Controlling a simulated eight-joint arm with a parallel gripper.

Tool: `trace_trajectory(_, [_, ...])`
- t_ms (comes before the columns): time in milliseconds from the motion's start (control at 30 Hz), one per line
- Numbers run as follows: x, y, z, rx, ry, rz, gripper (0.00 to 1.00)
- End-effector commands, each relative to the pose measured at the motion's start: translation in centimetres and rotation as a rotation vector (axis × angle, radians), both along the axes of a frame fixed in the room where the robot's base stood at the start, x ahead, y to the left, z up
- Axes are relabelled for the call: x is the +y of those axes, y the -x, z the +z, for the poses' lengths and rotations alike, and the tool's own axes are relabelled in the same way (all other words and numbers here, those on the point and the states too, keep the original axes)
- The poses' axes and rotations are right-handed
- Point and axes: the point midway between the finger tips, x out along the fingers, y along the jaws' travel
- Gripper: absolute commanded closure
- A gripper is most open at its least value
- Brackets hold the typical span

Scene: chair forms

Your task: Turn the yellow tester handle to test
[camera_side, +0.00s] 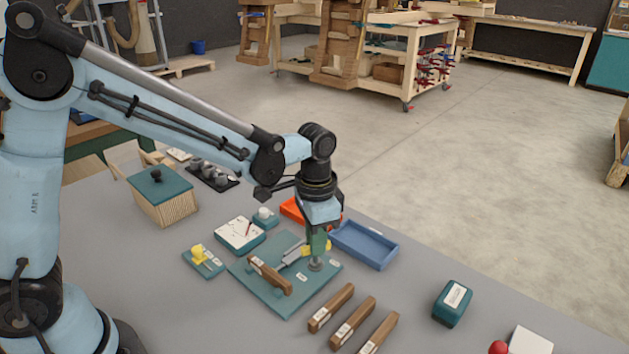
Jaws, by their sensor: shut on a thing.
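A teal tester board (262,300) lies on the grey table, with a brown wooden piece (270,274) and a grey metal bar (293,254) on it. A yellow handle (328,247) shows on both sides of my gripper's fingers, above a round grey post (316,265) at the board's right side. My gripper (317,249) points down and is shut on this handle, whose middle the fingers hide. The handle's exact angle and the small white labels on the board (303,276) cannot be read.
A small teal plate with a yellow knob (198,255) is to the left. A blue tray (363,244) and an orange tray (291,210) stand close behind my gripper. Several wooden bars (352,322) lie in front. A teal block (452,303) stands to the right, with clear table around it.

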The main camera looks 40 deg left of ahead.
Motion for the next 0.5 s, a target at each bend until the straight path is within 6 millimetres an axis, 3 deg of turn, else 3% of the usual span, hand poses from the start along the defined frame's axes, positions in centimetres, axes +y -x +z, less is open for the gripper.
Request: trace_trajectory(500, [-0.01, 0.0, 0.06, 0.001, 0.0, 0.395, 1.0])
